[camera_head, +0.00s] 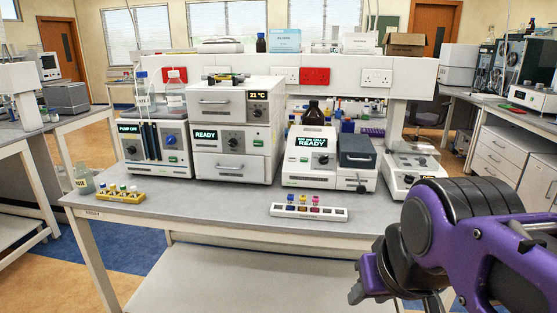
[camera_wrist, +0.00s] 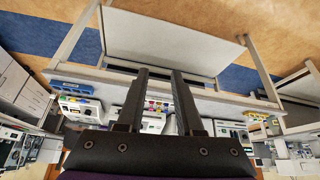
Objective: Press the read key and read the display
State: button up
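A white bench instrument (camera_head: 308,168) stands on the middle bench, with a dark lidded block (camera_head: 357,151) on its right. Its small display (camera_head: 312,142) is lit green; the last line reads READY, and the line above is too small to read surely. Keys sit below the display, but their labels cannot be read. My gripper (camera_wrist: 159,75) shows in the wrist view with its two dark fingers apart and nothing between them. In the head view my purple arm is at the lower right, in front of the bench and clear of the instrument.
A white rack (camera_head: 330,211) with several coloured vials lies in front of the instrument. A stacked oven-like unit (camera_head: 219,165) with a READY display and a PUMP OFF unit (camera_head: 152,166) stand to its left. A yellow vial rack (camera_head: 120,198) is at the left edge.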

grip_shut()
dwell(1.4)
